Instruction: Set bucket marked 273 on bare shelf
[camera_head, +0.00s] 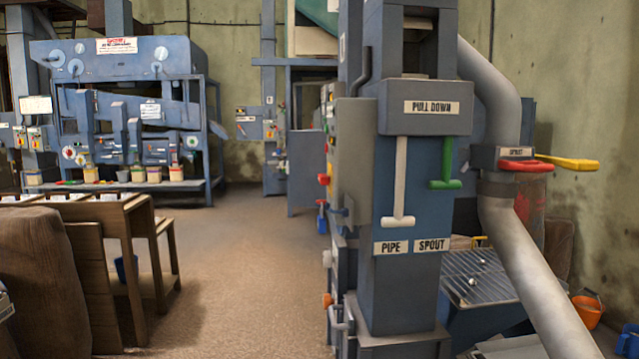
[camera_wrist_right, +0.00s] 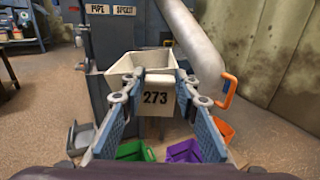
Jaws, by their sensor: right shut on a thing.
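The bucket marked 273 (camera_wrist_right: 155,106) is cream white, square-mouthed and held roughly upright in the right wrist view. Its black number faces me, and it looks empty as far as I can see inside. My right gripper (camera_wrist_right: 160,76) is shut on its near rim, with one finger on each side. The bucket is above the floor. I see no shelf in the head view that I can surely call the bare one. A long low shelf (camera_head: 60,188) at the back left carries several small buckets. My left gripper is not in view.
A blue elevator column (camera_head: 405,270) with pull handles and a slanting grey pipe (camera_head: 530,270) stands close in front. Green (camera_wrist_right: 135,151), purple (camera_wrist_right: 184,152) and grey (camera_wrist_right: 82,137) buckets lie below. A wooden bench (camera_head: 125,215) is left; open floor (camera_head: 240,270) lies between.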

